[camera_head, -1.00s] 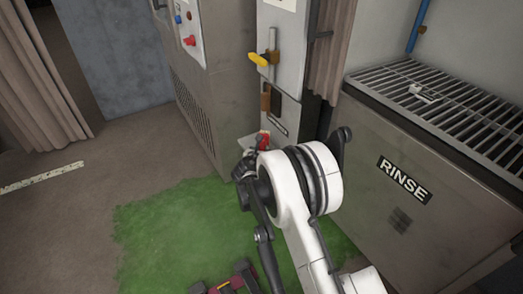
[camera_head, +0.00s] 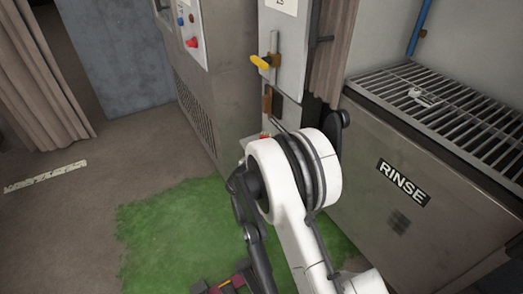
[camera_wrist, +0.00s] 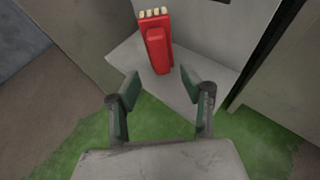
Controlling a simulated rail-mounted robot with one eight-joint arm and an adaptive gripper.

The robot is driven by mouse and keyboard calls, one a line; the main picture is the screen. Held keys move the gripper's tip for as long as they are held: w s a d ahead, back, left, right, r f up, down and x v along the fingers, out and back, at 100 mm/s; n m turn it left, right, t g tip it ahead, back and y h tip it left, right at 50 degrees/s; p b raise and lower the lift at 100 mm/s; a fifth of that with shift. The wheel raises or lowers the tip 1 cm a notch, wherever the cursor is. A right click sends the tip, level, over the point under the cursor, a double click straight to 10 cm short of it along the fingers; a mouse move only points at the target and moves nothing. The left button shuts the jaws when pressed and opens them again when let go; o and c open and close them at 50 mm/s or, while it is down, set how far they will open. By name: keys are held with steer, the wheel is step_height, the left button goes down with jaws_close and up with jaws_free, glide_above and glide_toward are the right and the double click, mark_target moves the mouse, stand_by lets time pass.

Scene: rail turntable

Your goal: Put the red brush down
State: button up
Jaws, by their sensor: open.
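The red brush (camera_wrist: 158,48) with pale bristles is on a light grey ledge (camera_wrist: 205,88) in the wrist view, bristle end pointing to the top of the picture. I cannot tell whether it stands or leans there. My gripper (camera_wrist: 161,83) is open and empty, its two green-padded fingers apart on either side of the brush's near end, with no visible contact. In the head view only a small red bit of the brush (camera_head: 264,136) shows above my white arm, which hides the gripper and most of the ledge.
A grey cabinet panel with a yellow-handled lever (camera_head: 264,62) rises behind the ledge. A RINSE basin with a grated top (camera_head: 440,105) stands to the right. A green mat (camera_head: 165,235) covers the floor below. Open floor lies at left.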

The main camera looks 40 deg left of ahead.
steer(key=p+v, duration=0.1)
steer(key=v, duration=0.4)
steer(key=shift+s, duration=0.1)
